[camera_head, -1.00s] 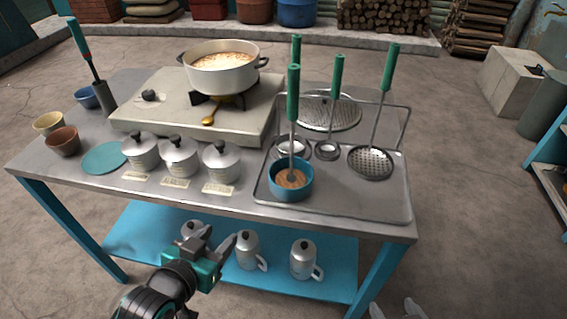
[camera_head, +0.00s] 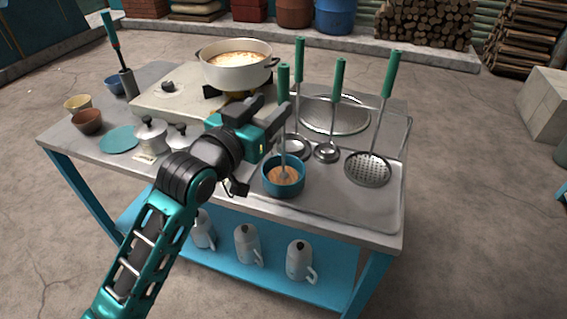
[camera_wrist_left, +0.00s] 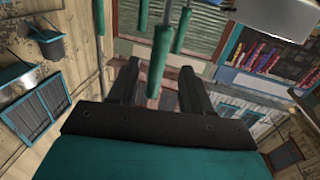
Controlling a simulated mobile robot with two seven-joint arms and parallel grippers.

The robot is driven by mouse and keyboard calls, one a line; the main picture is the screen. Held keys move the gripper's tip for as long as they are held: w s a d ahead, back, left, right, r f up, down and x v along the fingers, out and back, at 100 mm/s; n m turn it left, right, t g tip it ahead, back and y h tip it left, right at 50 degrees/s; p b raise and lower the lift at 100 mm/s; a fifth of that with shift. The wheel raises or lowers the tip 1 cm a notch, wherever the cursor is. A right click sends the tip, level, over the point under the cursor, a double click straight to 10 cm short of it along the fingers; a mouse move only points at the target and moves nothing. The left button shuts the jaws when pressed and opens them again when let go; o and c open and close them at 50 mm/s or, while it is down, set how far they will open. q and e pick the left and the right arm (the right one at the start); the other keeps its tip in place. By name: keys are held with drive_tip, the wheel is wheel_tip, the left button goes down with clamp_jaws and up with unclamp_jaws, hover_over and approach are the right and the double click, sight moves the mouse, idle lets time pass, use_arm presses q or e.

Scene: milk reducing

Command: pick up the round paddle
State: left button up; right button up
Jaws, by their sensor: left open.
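Several green-handled tools stand on the right of the table. The nearest tool (camera_head: 284,80) stands upright in a blue bowl (camera_head: 270,185); its lower end is hidden in the brown contents. A skimmer with a round perforated head (camera_head: 368,168) leans on the rack at the right. I cannot tell for certain which tool is the round paddle. My left gripper (camera_head: 274,110) is open beside the nearest tool's handle. In the left wrist view a green handle (camera_wrist_left: 159,60) shows between the two spread fingers (camera_wrist_left: 158,88), not gripped. My right gripper is out of view.
Two ladles (camera_head: 327,152) and a round metal strainer (camera_head: 335,113) sit behind the bowl. A pot (camera_head: 236,72) stands on the stove (camera_head: 155,102) behind my left gripper. Lidded canisters (camera_head: 151,135) are at the left. Kettles (camera_head: 248,243) stand on the lower shelf.

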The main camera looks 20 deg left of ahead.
sight(280, 99)
use_arm(q)
drive_tip(key=x, duration=0.5)
drive_tip(key=shift+d, duration=0.2)
clamp_jaws()
idle(0.3)
drive_tip(key=shift+r, duration=0.1)
